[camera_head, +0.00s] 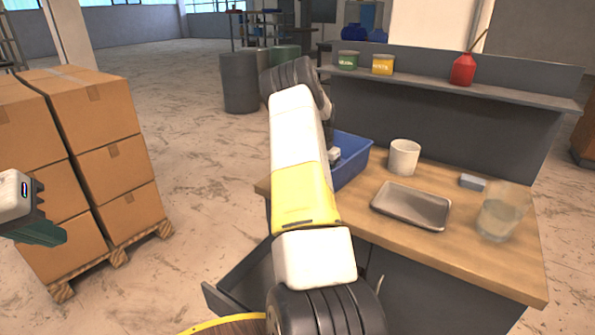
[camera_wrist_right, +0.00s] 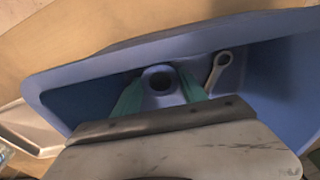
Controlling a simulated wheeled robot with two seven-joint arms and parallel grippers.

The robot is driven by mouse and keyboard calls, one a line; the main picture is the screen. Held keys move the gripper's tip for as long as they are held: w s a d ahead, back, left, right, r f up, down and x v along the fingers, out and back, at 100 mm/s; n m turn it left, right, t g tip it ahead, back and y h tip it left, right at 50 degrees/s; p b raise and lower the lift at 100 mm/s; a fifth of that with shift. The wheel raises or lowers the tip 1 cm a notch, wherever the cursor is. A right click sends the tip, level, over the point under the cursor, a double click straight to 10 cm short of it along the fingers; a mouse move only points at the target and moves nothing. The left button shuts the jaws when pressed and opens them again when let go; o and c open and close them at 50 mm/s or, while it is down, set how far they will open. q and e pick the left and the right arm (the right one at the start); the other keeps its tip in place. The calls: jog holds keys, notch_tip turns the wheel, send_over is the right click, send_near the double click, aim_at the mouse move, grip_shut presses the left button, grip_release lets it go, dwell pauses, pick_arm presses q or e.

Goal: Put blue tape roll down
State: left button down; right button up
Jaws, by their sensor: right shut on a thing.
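The blue tape roll (camera_wrist_right: 162,98) shows in the right wrist view as a pale blue body with a dark round hole. It is between the green fingers of my right gripper (camera_wrist_right: 163,88), which is shut on it. Both are within the outline of the blue bin (camera_wrist_right: 90,68); whether the roll touches the bin floor is unclear. In the head view the blue bin (camera_head: 355,163) stands at the workbench's left end, partly hidden by my right arm. My left gripper (camera_head: 38,232) is at the left edge, away from the bench; its finger gap is unclear.
A wrench (camera_wrist_right: 218,70) lies in the bin beside the roll. The workbench (camera_head: 385,240) also holds a white cup (camera_head: 404,157), a metal tray (camera_head: 411,206), a grey-blue block (camera_head: 472,182) and a clear container (camera_head: 502,211). Stacked cartons (camera_head: 110,140) stand left. A drawer (camera_head: 243,277) is open.

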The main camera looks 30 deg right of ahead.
jog(key=o, duration=1.3)
jog(key=shift+f, duration=0.1)
notch_tip(320, 180, up, 12)
jog(key=a, duration=0.1)
jog(key=s+a+r+n+t+y, duration=0.1)
jog(key=s+a+r+n, duration=0.15)
jog(key=a+r, duration=0.35)
jog(key=s+a+r+n+t+y, duration=0.1)
jog(key=s+a+r, duration=0.2)
jog(key=a+r, duration=0.35)
jog(key=s+a+r+n+t+y, duration=0.1)
jog(key=s+a+r+n, duration=0.1)
jog(key=s+a, duration=0.3)
jog(key=s+a+r+n+t, duration=0.1)
jog(key=s+a+r+n, duration=0.1)
jog(key=a, duration=0.5)
jog(key=s+a+n, duration=0.2)
jog(key=s+a, duration=0.2)
jog(key=s, duration=0.1)
jog(key=s+a+f+n+t, duration=0.1)
jog(key=s+a+n, duration=0.1)
jog(key=s+a, duration=0.3)
jog(key=s+a+n, duration=0.2)
jog(key=s+a, duration=0.2)
jog(key=s, duration=0.3)
jog(key=shift+s+a+f+n+t, duration=0.15)
jog(key=shift+s+a+n+t, duration=0.1)
jog(key=shift+a+n+t, duration=0.1)
